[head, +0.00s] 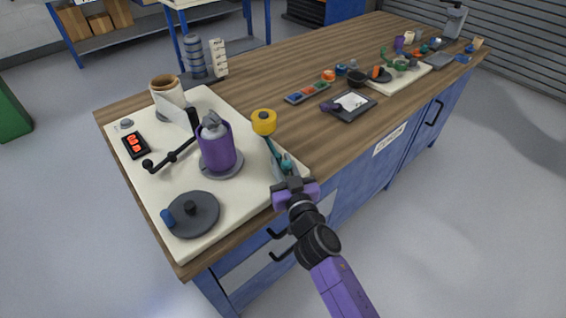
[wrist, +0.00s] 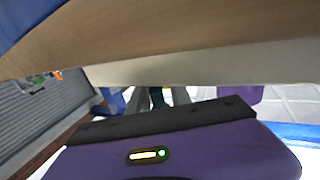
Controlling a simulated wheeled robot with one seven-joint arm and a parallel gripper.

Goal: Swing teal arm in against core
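The teal arm (head: 272,148) is a thin bar on the cream board, with a yellow roller (head: 264,122) at its far end and a teal part (head: 287,162) at its near end. The core (head: 217,148) is a purple cylinder with a grey top, upright on a grey disc, left of the teal arm. The yellow roller stands apart from it. My gripper (head: 287,168) is at the board's right edge, its fingers spread around the teal near end. In the wrist view, a dark teal piece (wrist: 157,97) shows between the grey fingers; contact is unclear.
The cream board (head: 245,100) sits on the wooden bench (head: 285,65). It also bears a black arm (head: 170,158), a white cylinder (head: 167,90), a red-lit display (head: 136,145) and a dark disc with a blue knob (head: 193,214). A dark tray (head: 350,104) lies farther right.

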